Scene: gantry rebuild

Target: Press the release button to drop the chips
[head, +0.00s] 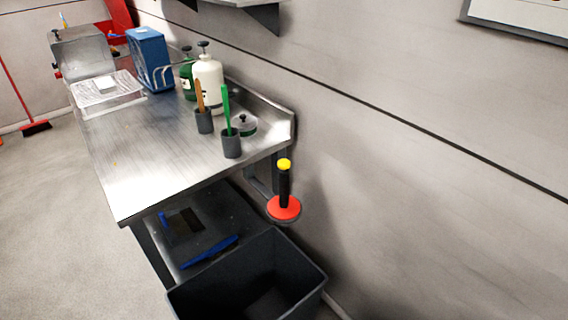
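Neither of my grippers is in the head view. I cannot make out a part that is clearly the release button. A metal box-shaped machine (84,52) stands at the far left end of the steel table, with a small red part on its left side. A wire basket or rack (108,93) is on the table in front of it. No chips can be made out.
The steel table (150,180) runs along the wall, holding a blue box (150,58), a white bottle (207,84) and brush cups (231,146). A yellow-topped black handle with a red disc (284,208) is beside its right end. A dark bin (300,291) stands below.

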